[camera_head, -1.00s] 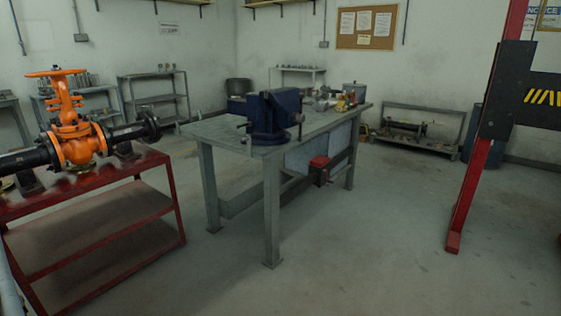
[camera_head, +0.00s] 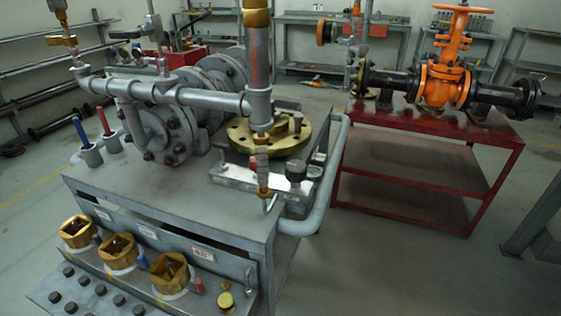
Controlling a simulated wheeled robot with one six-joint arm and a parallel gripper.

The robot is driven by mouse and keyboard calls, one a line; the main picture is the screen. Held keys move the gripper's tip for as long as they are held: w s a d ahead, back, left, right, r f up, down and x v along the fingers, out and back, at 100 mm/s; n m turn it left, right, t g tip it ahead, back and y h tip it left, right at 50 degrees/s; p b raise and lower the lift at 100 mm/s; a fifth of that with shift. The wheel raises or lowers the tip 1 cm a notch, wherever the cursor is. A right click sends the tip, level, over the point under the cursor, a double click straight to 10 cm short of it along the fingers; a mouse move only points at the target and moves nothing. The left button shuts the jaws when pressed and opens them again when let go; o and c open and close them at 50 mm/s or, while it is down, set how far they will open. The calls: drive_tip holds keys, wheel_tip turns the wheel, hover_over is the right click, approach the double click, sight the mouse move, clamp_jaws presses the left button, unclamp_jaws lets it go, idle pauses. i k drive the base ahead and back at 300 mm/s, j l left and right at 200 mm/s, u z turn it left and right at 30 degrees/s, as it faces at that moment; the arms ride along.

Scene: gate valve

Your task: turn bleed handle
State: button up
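A grey pipe assembly (camera_head: 190,97) stands on a grey metal workbench (camera_head: 130,185) at the left and middle. Small levers show on it: a yellow-brown one (camera_head: 61,40) at the upper left and a grey one (camera_head: 125,34) on top. A thin vertical fitting (camera_head: 262,172) with a small red part hangs below the brass-ended upright pipe (camera_head: 258,70). I cannot tell which of these is the bleed handle. My gripper is not in view.
A brass flange (camera_head: 240,136) lies on the bench, and a grey rail (camera_head: 325,185) bounds its right side. Brass hex sockets (camera_head: 117,250) line its front. A red table (camera_head: 410,150) holds an orange valve (camera_head: 443,80). Floor shows between bench and table.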

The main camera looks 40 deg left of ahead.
sight(222, 146)
drive_tip(key=i+u, duration=0.2)
drive_tip(key=u, duration=0.25)
drive_tip(key=i+l+u, duration=0.15)
drive_tip(key=u, duration=0.3)
drive_tip(key=i+l+u, duration=0.2)
drive_tip(key=u, duration=0.25)
drive_tip(key=i+l+u, duration=0.15)
drive_tip(key=l+u, duration=0.15)
drive_tip(key=u, duration=0.15)
drive_tip(key=i+l+u, duration=0.25)
drive_tip(key=l+u, duration=0.15)
